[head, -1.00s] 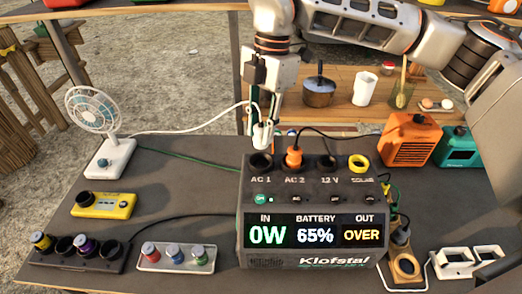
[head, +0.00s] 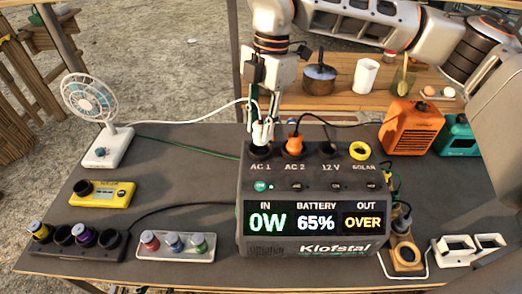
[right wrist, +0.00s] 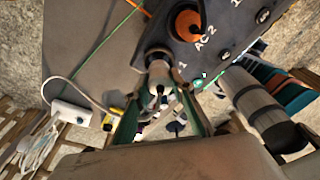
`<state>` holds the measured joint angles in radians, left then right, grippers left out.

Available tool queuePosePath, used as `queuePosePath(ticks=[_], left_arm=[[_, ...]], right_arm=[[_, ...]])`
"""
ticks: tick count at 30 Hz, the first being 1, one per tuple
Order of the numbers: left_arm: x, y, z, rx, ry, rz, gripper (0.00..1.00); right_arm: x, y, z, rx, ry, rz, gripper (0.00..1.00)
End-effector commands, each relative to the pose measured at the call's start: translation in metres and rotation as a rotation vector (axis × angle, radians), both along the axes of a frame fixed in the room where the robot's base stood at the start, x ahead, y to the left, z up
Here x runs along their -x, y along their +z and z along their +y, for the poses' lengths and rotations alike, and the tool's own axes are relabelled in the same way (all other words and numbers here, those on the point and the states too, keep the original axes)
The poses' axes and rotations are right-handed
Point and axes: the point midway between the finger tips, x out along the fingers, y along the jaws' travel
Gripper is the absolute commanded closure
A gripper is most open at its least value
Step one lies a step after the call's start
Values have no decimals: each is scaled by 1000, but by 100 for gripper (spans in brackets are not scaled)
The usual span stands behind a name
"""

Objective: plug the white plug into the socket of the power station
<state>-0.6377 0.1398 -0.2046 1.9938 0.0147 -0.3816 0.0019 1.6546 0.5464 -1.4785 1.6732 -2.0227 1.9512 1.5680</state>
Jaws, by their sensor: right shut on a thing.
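The power station (head: 310,188) stands on the grey table. It has AC 1, AC 2, 12 V and solar sockets on its sloped top. My right gripper (head: 262,128) is shut on the white plug (head: 261,137), directly above the AC 1 socket (head: 259,150). The plug's lower end meets the socket's mouth; how deep it sits is hidden. In the right wrist view the white plug (right wrist: 158,77) lies between the fingers, lined up with the dark AC 1 socket (right wrist: 156,56). The white cord (head: 190,115) runs left to the fan (head: 92,102). My left gripper is out of view.
An orange plug (head: 294,144) with a black cable fills AC 2, close to my right gripper. A yellow ring (head: 360,151) marks the solar socket. An orange heater (head: 411,126) stands at right. The display reads 0W in, 65% battery, OVER out.

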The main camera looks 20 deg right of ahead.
Motion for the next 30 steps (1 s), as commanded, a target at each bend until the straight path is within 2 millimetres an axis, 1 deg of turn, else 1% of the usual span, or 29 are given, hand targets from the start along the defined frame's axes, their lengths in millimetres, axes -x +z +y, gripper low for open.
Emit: queuePosePath(ticks=[4, 16, 30], left_arm=[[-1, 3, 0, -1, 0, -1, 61], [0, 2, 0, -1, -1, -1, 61], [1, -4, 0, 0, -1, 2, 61]], right_arm=[[0, 1, 0, 0, 0, -1, 98], [0, -1, -1, 0, 0, 0, 98], [0, -13, -1, 0, 0, 1, 98]])
